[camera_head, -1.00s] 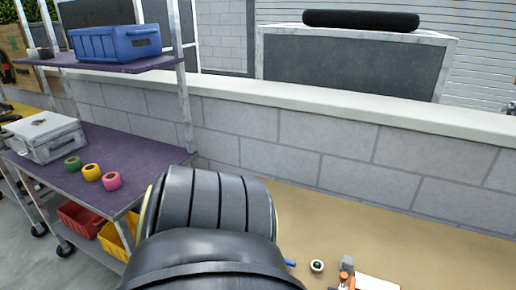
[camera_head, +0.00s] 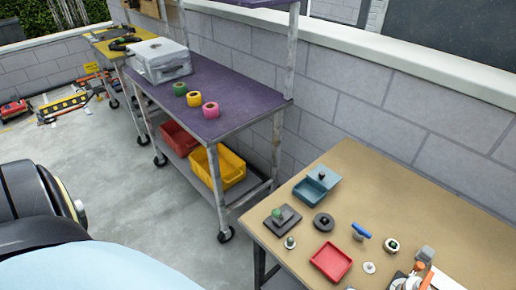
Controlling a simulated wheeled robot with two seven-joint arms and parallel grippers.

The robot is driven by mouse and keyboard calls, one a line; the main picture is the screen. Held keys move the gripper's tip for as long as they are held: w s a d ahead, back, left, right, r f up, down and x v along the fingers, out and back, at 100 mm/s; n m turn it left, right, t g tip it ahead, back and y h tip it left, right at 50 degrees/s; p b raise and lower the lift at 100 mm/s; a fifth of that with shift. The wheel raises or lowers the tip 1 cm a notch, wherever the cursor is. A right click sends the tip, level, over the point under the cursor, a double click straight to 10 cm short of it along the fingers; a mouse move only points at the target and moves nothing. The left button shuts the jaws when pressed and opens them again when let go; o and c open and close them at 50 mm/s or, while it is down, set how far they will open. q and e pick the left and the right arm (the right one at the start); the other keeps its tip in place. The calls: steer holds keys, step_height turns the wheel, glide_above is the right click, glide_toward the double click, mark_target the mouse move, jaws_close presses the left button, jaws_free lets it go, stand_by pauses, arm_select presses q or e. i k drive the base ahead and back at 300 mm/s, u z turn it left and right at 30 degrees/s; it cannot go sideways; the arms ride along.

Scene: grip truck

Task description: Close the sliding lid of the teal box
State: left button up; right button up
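The teal box (camera_head: 308,193) sits on the tan worktable near its left back corner. Its tray part looks open at the front. Its lighter blue lid (camera_head: 330,172), with a small dark knob, lies toward the back, slid off the open part.
The tan worktable (camera_head: 375,172) also bears a red tray (camera_head: 331,262), a dark square block with a green knob (camera_head: 281,217), a black disc (camera_head: 323,222) and a blue-handled item (camera_head: 361,231). A purple-topped cart (camera_head: 235,92) stands to the left. Table room behind the box's right is clear.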

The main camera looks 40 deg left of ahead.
mark_target(324, 176)
steer(key=u, duration=0.65)
steer(key=k, duration=0.5)
steer(key=u, duration=1.55)
steer(key=i, duration=1.05)
steer(key=z, duration=2.45)
